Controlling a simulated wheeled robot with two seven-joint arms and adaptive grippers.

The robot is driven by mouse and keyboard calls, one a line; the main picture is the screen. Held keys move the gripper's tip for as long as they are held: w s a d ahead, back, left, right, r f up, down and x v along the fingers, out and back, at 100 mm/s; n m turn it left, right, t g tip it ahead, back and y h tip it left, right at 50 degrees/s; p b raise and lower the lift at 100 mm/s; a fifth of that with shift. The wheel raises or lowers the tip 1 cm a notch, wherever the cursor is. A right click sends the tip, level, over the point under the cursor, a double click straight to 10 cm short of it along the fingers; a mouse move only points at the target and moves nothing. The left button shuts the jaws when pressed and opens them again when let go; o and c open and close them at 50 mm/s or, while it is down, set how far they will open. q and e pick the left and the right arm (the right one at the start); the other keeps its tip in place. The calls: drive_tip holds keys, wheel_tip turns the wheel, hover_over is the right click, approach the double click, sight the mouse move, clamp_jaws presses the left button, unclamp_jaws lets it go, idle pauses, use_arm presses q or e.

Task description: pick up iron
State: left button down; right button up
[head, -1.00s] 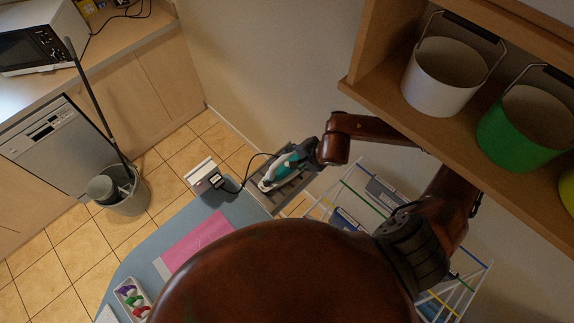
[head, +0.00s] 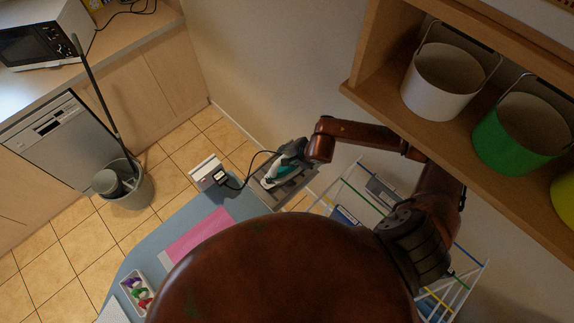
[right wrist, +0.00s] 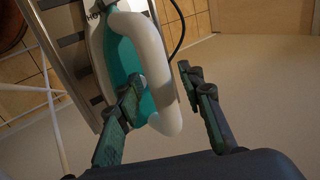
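The teal and white iron (head: 281,171) rests on the grey slatted rest at the end of the ironing board. My right gripper (head: 294,152) is at its upper right end in the head view, partly covering it. In the right wrist view the iron's white handle (right wrist: 150,62) reaches between the two spread fingers of my right gripper (right wrist: 163,84). The left finger overlaps the teal body; the right finger stands apart from the handle. The gripper is open, with no grip on the iron. My left gripper is not in view.
The blue ironing board (head: 190,210) carries a pink cloth (head: 200,236) and a tray of coloured items (head: 138,294). A wooden shelf (head: 395,105) with buckets hangs at upper right. A drying rack (head: 350,188) stands behind my right arm. A black cord runs beside the iron.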

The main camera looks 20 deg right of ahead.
clamp_jaws()
idle(0.6)
drive_tip(key=shift+w+r, duration=0.15)
drive_tip(key=shift+w, duration=0.05)
